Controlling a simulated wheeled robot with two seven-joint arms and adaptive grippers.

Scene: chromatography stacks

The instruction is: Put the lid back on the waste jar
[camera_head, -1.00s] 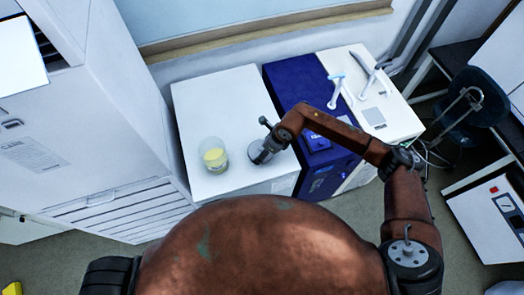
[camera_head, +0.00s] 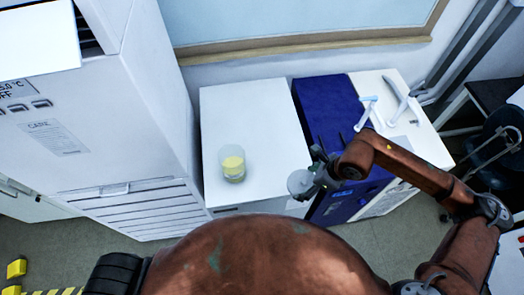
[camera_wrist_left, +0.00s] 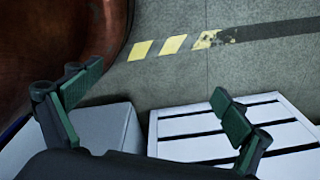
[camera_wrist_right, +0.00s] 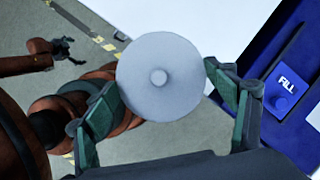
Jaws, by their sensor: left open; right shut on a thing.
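The waste jar (camera_head: 232,165) is a clear glass with yellow contents, standing open on the white bench top. The lid (camera_head: 300,183) is a pale grey disc with a small round knob; it also fills the middle of the right wrist view (camera_wrist_right: 160,100). My right gripper (camera_head: 314,174) is shut on the lid and holds it near the front edge of the bench, to the right of the jar and apart from it. My left gripper (camera_wrist_left: 157,82) is open and empty in the left wrist view, above white drawers and floor; the head view does not show it.
A blue instrument (camera_head: 325,105) stands right of the white bench top (camera_head: 255,110), and a white unit (camera_head: 390,115) holding pipettes is beyond it. A tall white cabinet (camera_head: 130,130) rises left of the jar. The bench behind the jar is clear.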

